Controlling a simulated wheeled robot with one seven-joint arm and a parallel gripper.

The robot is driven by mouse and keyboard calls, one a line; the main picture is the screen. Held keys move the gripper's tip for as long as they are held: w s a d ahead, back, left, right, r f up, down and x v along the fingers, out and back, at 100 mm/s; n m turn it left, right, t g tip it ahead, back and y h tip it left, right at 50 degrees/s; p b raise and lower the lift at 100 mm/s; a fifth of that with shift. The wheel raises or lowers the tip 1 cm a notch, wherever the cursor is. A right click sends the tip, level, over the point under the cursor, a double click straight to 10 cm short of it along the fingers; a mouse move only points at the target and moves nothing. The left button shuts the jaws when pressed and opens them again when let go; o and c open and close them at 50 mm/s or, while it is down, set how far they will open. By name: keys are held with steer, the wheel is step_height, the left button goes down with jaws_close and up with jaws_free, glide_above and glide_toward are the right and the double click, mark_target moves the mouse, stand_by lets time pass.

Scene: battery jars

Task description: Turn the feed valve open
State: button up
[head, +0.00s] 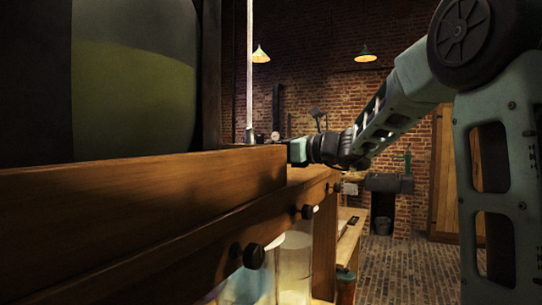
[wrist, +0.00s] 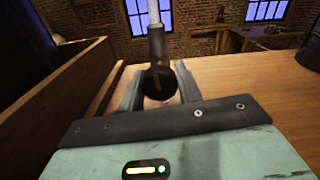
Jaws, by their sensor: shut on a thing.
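The feed valve's dark round knob (wrist: 158,82) sits at the foot of an upright pale tube (wrist: 156,45) in the wrist view. A tan mark on its face stands near upright, with a slight tilt. My gripper (wrist: 159,90) has one finger on each side of the knob and is shut on it. In the head view my gripper (head: 298,152) reaches in from the right at the end of the wooden beam. The pale tube (head: 249,65) also shows there. The fingertips and the knob are hidden or too small to tell in that view.
A wooden beam (head: 130,205) fills the left foreground, below a large jar of green liquid (head: 130,100). Dark knobs (head: 253,256) stick out below it, near glass jars (head: 294,268).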

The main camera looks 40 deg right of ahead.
steer(key=n+b, duration=0.1)
steer(key=b, duration=0.1)
steer(key=f+n+b, duration=0.1)
steer(key=b, duration=0.1)
steer(key=shift+n+b, duration=0.3)
steer(key=shift+b, duration=0.05)
steer(key=n+b, duration=0.5)
steer(key=b, duration=0.4)
steer(key=shift+r, duration=0.1)
steer(key=n+b, duration=0.5)
steer(key=b, duration=0.2)
steer(key=shift+r+n, duration=0.1)
steer(key=shift+n, duration=0.2)
steer(key=n+b, duration=0.3)
steer(key=shift+r, duration=0.2)
steer(key=shift+n, duration=0.4)
steer(key=o, duration=1)
steer(key=shift+r, duration=0.1)
